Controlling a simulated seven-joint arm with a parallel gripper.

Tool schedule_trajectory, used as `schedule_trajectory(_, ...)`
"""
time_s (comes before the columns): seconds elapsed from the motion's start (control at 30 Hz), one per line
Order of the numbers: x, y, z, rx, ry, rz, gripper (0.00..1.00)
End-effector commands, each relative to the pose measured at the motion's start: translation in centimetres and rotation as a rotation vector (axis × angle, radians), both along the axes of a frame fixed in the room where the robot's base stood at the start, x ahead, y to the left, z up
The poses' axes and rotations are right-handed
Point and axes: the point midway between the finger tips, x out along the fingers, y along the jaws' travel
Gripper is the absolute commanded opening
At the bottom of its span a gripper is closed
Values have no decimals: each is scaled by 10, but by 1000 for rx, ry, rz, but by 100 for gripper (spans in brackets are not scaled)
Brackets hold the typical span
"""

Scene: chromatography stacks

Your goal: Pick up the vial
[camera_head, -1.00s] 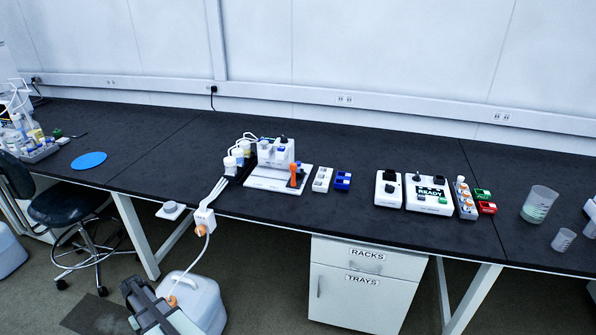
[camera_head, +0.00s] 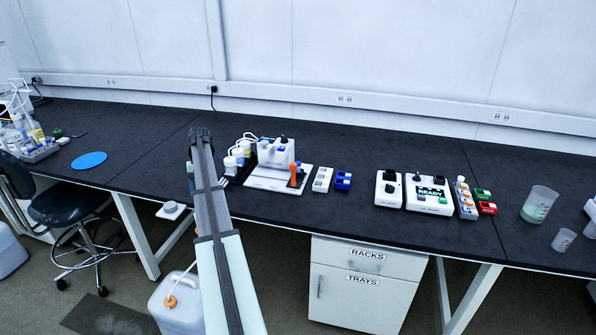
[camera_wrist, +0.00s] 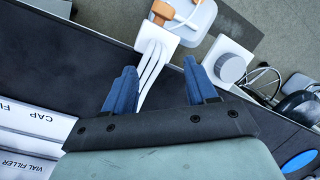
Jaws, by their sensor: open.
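I cannot single out a vial in either view; anything that small is not clear. Small racks stand on the black bench in the head view: a white one (camera_head: 322,179), a blue one (camera_head: 343,180), a green one (camera_head: 482,195) and a red one (camera_head: 487,208). My gripper shows in the wrist view (camera_wrist: 161,88) with its two blue fingers apart and nothing held between them. In the head view my arm rises in front of the bench, left of the white device with the orange lever (camera_head: 295,175). The fingers are not clear there.
White-capped bottles (camera_head: 238,155) stand close right of my arm. A READY device (camera_head: 430,194), a smaller white device (camera_head: 389,189) and a beaker (camera_head: 538,204) stand farther right. A blue disc (camera_head: 89,160) lies left. The bench (camera_head: 150,150) between disc and arm is clear.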

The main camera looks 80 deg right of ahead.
Motion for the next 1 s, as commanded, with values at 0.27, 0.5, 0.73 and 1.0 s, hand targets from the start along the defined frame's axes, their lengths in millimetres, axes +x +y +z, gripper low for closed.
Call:
schedule_trajectory(0.27,-106,-140,52,-74,48,-356,57)
schedule_trajectory(0.5,-214,-233,95,-130,88,-652,57)
schedule_trajectory(0.73,-287,-278,122,-164,113,-831,57)
schedule_trajectory(1.0,-306,-286,120,-171,120,-875,57)
